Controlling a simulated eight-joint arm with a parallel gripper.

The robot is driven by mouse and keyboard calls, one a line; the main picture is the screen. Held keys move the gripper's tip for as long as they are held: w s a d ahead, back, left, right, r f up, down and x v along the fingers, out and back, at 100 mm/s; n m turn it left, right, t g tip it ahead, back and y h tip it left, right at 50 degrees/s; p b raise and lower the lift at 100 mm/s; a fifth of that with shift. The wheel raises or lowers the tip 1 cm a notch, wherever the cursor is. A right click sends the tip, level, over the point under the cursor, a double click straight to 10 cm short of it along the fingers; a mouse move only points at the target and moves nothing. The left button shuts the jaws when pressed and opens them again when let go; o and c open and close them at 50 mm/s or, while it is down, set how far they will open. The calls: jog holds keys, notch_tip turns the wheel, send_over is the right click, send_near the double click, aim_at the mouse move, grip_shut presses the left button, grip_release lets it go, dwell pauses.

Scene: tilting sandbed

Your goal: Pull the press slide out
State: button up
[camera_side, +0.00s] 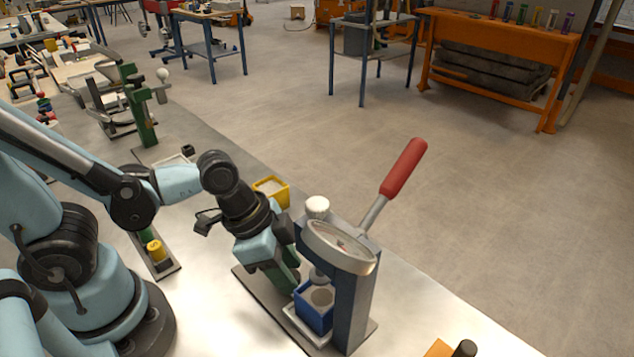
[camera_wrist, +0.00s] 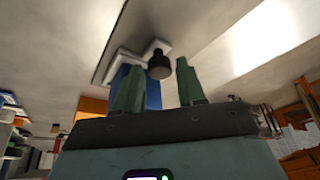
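The press (camera_side: 350,285) is a dark blue-grey frame with a dial, a white knob on top and a red-handled lever (camera_side: 402,168). Low in it, a blue box (camera_side: 314,309) sits on the pale press slide (camera_side: 303,331). In the wrist view, a dark round knob (camera_wrist: 159,66) stands out from the pale slide (camera_wrist: 118,60); the blue box is partly hidden behind a finger. My gripper (camera_side: 291,282) is low at the press's left side. Its green fingers are apart with nothing clamped (camera_wrist: 160,72). The knob shows between the fingertips; I cannot tell if it touches either.
A yellow bin (camera_side: 272,190) stands behind my gripper. A yellow cylinder (camera_side: 156,250) stands on a rack at left. A green post stand (camera_side: 139,108) is farther back. An orange object with a dark knob (camera_side: 452,349) is at the bottom right.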

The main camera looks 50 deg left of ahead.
jog(key=shift+f, duration=0.15)
grip_shut()
dwell(0.4)
jog(key=shift+a, duration=5.8)
jog(key=shift+w, duration=0.1)
grip_release()
